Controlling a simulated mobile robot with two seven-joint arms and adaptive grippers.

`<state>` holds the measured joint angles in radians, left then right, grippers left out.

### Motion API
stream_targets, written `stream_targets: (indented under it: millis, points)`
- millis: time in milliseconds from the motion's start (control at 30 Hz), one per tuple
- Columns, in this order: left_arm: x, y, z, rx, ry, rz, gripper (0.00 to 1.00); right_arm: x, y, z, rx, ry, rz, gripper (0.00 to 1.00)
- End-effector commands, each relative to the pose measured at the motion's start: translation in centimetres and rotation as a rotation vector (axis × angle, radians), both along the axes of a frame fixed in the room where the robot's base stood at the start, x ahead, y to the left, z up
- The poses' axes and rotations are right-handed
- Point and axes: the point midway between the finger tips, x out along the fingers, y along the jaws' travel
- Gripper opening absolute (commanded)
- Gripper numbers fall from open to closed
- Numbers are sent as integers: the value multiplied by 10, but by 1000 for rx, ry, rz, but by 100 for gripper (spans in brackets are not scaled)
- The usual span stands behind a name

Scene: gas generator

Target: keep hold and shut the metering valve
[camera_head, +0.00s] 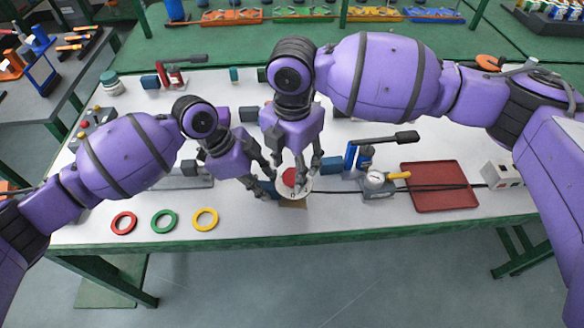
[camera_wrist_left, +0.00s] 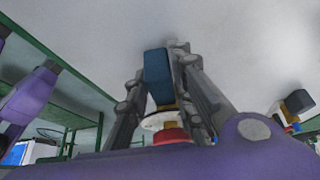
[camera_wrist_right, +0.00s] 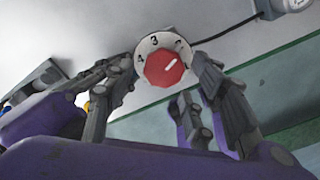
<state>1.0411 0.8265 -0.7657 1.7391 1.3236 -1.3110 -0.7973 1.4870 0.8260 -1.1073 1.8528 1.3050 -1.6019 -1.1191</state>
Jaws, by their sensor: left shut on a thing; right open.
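The metering valve has a red knob (camera_wrist_right: 164,68) on a white numbered dial (camera_wrist_right: 149,43), with a blue block (camera_wrist_left: 158,75) attached. In the right wrist view the knob's white line slants to the upper right, toward the 2. My left gripper (camera_head: 268,186) is shut on the blue block, which shows between its fingers in the left wrist view (camera_wrist_left: 160,85). My right gripper (camera_head: 298,180) is open above the knob. In the right wrist view its fingertips (camera_wrist_right: 165,65) stand on either side of the dial. Whether they touch it I cannot tell.
Red (camera_head: 124,223), green (camera_head: 164,222) and yellow (camera_head: 205,219) rings lie at the front left of the table. A gauge (camera_head: 376,181) with a yellow handle and a red tray (camera_head: 439,201) stand to the right. A black hose crosses the tray. The front edge is close.

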Motion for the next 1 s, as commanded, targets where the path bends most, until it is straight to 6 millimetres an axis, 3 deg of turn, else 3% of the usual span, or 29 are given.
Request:
stream_targets:
  millis: [200,500,800,1000]
  points:
    - [1,0,1,0,-2,1,0,0,0,-17,0,-1,0,51]
    - [1,0,1,0,-2,1,0,0,0,-18,0,-1,0,49]
    - [0,0,0,-1,-1,0,0,1,1,-18,2,-1,0,10]
    - [0,-1,0,-1,-1,-2,0,1,1,-18,3,-3,-11,9]
